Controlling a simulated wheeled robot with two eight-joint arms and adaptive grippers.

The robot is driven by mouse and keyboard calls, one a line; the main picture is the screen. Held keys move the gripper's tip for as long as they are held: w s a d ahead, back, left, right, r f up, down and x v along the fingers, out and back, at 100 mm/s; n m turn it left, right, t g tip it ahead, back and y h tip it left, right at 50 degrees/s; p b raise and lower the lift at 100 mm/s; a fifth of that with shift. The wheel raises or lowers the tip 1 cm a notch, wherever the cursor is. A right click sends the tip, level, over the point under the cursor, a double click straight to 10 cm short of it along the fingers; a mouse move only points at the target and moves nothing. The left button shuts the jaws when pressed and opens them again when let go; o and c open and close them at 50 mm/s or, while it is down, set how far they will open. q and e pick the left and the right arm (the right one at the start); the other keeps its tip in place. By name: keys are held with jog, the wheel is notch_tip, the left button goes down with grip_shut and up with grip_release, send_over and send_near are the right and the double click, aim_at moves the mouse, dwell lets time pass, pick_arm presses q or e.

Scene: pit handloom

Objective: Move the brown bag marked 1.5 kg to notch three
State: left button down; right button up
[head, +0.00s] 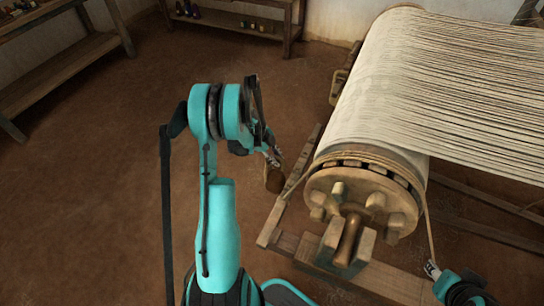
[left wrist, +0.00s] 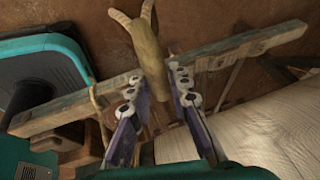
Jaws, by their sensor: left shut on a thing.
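A small brown bag (head: 274,180) hangs just under the fingertips of my left gripper (head: 272,158), left of the wooden frame beside the roller. In the left wrist view, a tan, tapering thing with two curved ends at its top, which looks like the bag (left wrist: 147,45), runs between the two fingers of my left gripper (left wrist: 157,85). The gripper is shut on it. No 1.5 kg mark can be read, and I cannot make out numbered notches. My right gripper (head: 432,269) shows small at the lower right, near a cord; its jaw state is unclear.
The large warp roller (head: 365,190), wound with pale threads (head: 450,70), fills the right side. A wooden bar (head: 290,190) runs along its left side; a wooden bar (left wrist: 235,48) also crosses the left wrist view. A shelf (head: 235,22) stands behind.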

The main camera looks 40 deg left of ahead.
aim_at(283, 160)
pick_arm(q)
jog(key=shift+w+d+f, duration=0.1)
jog(key=shift+w+d, duration=0.15)
jog(key=shift+d, duration=0.6)
jog(key=shift+w+d, duration=0.2)
jog(key=shift+d, duration=0.65)
jog(key=shift+w+d+p, duration=0.1)
jog(key=shift+w+d, duration=0.1)
jog(key=shift+d, duration=0.65)
jog(key=shift+w+d+p, duration=0.15)
jog(key=shift+d, duration=0.65)
jog(key=shift+w+d+p, duration=0.1)
jog(key=shift+w+d, duration=0.1)
jog(key=shift+d, duration=0.65)
jog(key=shift+f+b, duration=0.85)
jog(key=shift+f, duration=0.35)
jog(key=shift+a, duration=0.1)
jog(key=shift+f, duration=0.25)
jog(key=c, duration=1.3)
grip_release()
jog(key=v, duration=1.2)
